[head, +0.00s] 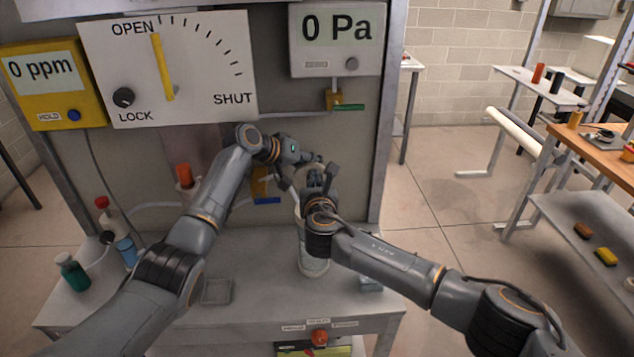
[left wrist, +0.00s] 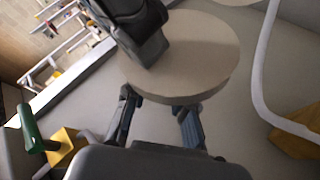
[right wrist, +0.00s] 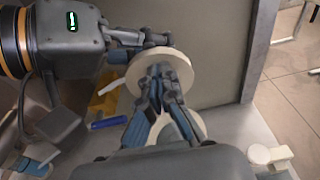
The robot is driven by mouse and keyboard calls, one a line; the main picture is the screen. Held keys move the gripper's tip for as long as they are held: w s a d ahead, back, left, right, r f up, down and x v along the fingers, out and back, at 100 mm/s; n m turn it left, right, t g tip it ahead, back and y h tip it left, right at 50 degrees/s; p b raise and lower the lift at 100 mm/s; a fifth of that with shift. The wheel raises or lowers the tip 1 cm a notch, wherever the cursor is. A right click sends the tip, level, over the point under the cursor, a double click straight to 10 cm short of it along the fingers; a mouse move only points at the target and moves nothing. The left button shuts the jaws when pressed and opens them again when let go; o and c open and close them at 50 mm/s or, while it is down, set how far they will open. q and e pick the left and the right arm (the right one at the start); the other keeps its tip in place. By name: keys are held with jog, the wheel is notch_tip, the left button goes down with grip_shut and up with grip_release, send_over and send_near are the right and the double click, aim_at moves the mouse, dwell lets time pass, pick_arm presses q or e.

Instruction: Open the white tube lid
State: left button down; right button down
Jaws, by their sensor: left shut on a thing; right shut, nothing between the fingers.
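The white tube (head: 313,262) stands on the bench in the head view, its upper part largely hidden by my right arm. The round, pale lid (left wrist: 200,50) fills the upper middle of the left wrist view and also shows in the right wrist view (right wrist: 181,72). My left gripper (left wrist: 160,108) is shut on the lid, one finger on each side of its rim. My right gripper (right wrist: 160,72) is shut and empty, its fingertips in front of the lid's face. A pale rounded surface (right wrist: 190,128) shows below the lid; whether lid and tube touch is hidden.
A panel with gauges (head: 170,65) rises behind the bench (head: 250,275). A blue-handled valve (head: 267,200) is close behind the grippers. Bottles, including a green one (head: 73,273), stand at the bench's left. A small grey tray (head: 216,291) lies in front.

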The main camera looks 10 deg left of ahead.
pick_arm(q)
jog(key=c, duration=1.7)
grip_release()
jog(key=shift+s+f, duration=0.15)
jog(key=shift+f, duration=0.2)
pick_arm(e)
jog(key=shift+w+d, duration=0.25)
jog(key=shift+w, duration=0.1)
pick_arm(q)
jog(key=o, duration=0.4)
jog(key=shift+a, duration=0.15)
pick_arm(e)
jog(key=shift+r, duration=0.1)
pick_arm(q)
jog(key=shift+o, duration=0.8)
jog(key=shift+s+r, duration=0.15)
pick_arm(e)
jog(key=shift+s+a+r, duration=0.1)
jog(key=shift+s+a, duration=0.05)
pick_arm(q)
jog(key=shift+r, duration=0.1)
jog(key=shift+d, duration=0.2)
pick_arm(e)
jog(key=shift+a, duration=0.1)
pick_arm(q)
jog(key=shift+r, duration=0.1)
